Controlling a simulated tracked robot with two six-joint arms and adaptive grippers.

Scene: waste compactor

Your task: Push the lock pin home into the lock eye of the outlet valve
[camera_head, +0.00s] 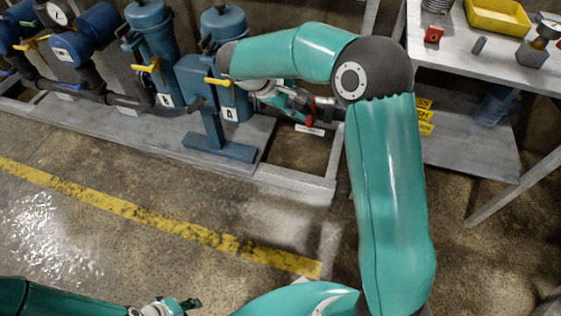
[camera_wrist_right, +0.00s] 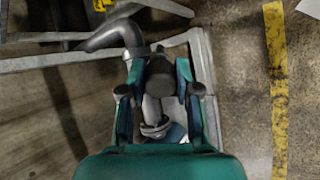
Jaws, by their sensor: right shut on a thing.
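My right gripper (camera_head: 292,103) is low at the outlet pipe end, partly hidden by its own arm in the head view. In the right wrist view its two fingers (camera_wrist_right: 160,72) stand either side of a dark cylindrical piece and close on it. I take this piece to be the lock pin (camera_wrist_right: 160,80). A small red part (camera_head: 309,110) shows beside the gripper, near the dark outlet pipe (camera_head: 326,108). The lock eye cannot be made out, nor whether the pin is in it. My left gripper (camera_head: 178,306) is at the bottom edge, away from the valve; its fingers are unclear.
Blue filter housings (camera_head: 222,25) with yellow handles stand left of the gripper on a grey skid frame (camera_head: 290,178). A grey bench (camera_head: 470,55) with a yellow tray (camera_head: 497,14) is at the right. The floor around the yellow line (camera_head: 130,210) is clear.

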